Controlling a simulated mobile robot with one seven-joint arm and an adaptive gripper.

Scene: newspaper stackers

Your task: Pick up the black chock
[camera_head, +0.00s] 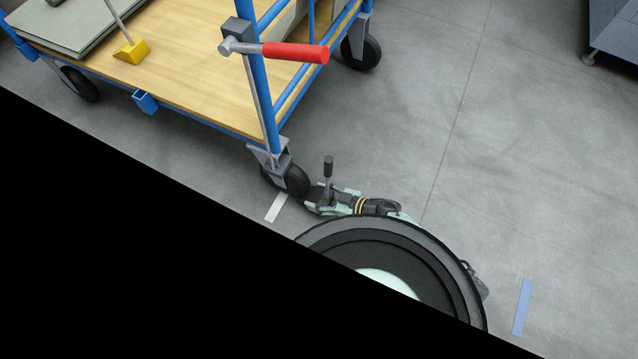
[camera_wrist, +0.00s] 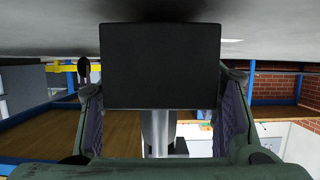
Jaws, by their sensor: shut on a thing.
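The black chock (camera_wrist: 160,65) fills the upper middle of the wrist view as a dark block. Its grey metal rod (camera_wrist: 158,130) shows from the block. In the head view its upright handle with a black grip (camera_head: 328,166) stands between my fingers; the block there is mostly hidden. My gripper (camera_head: 325,198) is shut on the black chock, with a finger on either side of it. It is low by the floor, close beside the cart's front caster wheel (camera_head: 288,181). I cannot tell whether the chock touches the floor or the wheel.
The cart (camera_head: 190,90) has a wooden deck, blue rails and a red-handled lever (camera_head: 295,53). A yellow chock (camera_head: 131,51) with a rod stands on the deck beside grey-green boards (camera_head: 75,30). Floor to the right is clear, with a blue strip (camera_head: 522,307).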

